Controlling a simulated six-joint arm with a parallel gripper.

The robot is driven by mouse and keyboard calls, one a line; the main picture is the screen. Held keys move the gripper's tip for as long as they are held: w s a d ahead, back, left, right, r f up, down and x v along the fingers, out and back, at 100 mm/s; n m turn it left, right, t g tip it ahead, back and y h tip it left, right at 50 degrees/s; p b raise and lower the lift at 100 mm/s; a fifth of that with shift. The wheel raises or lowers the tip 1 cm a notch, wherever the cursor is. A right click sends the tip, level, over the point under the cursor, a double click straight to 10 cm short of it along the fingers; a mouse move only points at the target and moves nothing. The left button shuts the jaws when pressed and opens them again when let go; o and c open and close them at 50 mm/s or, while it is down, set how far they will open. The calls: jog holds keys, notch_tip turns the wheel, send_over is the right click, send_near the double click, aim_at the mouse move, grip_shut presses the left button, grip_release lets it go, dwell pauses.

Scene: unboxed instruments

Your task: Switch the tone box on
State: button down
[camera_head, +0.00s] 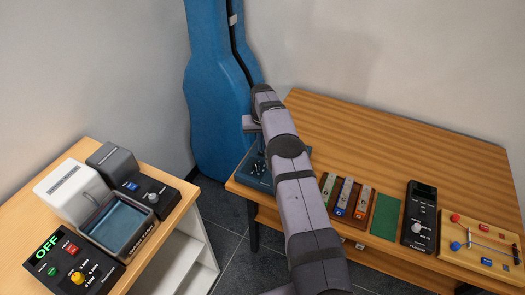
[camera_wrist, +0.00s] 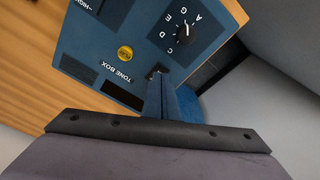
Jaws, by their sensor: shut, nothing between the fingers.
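The tone box (camera_head: 254,172) is a blue panel box at the left end of the wooden table, partly hidden behind my arm. In the wrist view the tone box (camera_wrist: 135,35) shows upside down, with its name label, a yellow button (camera_wrist: 125,53), a dial (camera_wrist: 185,31) marked with letters, and a blank black rectangle (camera_wrist: 121,95). A small dark part (camera_wrist: 158,71), perhaps a switch, shows right at my fingertips. My gripper (camera_wrist: 163,82) is shut and empty, its tips at the box's edge by this part. I cannot tell whether they touch it.
Right of my arm on the table are several coloured bars (camera_head: 345,197), a green mat (camera_head: 385,215), a black device (camera_head: 419,216) and a wooden board with wires (camera_head: 480,245). A blue instrument case (camera_head: 215,100) stands behind. A left desk holds a box reading OFF (camera_head: 65,262).

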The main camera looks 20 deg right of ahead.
aim_at(260, 155)
jog(key=shift+f+b, duration=0.5)
jog(key=shift+f, duration=0.2)
dwell(0.3)
jog(key=shift+r, duration=0.1)
notch_tip(260, 155, up, 7)
jog(key=p, duration=0.4)
dwell(0.5)
dwell(0.4)
jog(key=s+a+r+n, duration=0.1)
jog(key=s+a+r, duration=0.15)
jog(key=s, duration=0.25)
jog(key=s+a+r+g, duration=0.1)
jog(key=s+a+r, duration=0.1)
jog(key=s+r, duration=0.25)
jog(key=s+a+r+n, duration=0.1)
jog(key=s+a+r, duration=0.15)
jog(key=s, duration=0.35)
jog(key=s+a+f, duration=0.1)
jog(key=s+a, duration=0.1)
jog(key=s, duration=1)
jog(key=s+a+f+n, duration=0.1)
jog(key=s+a, duration=0.1)
jog(key=s, duration=1.1)
jog(key=shift+g, duration=0.4)
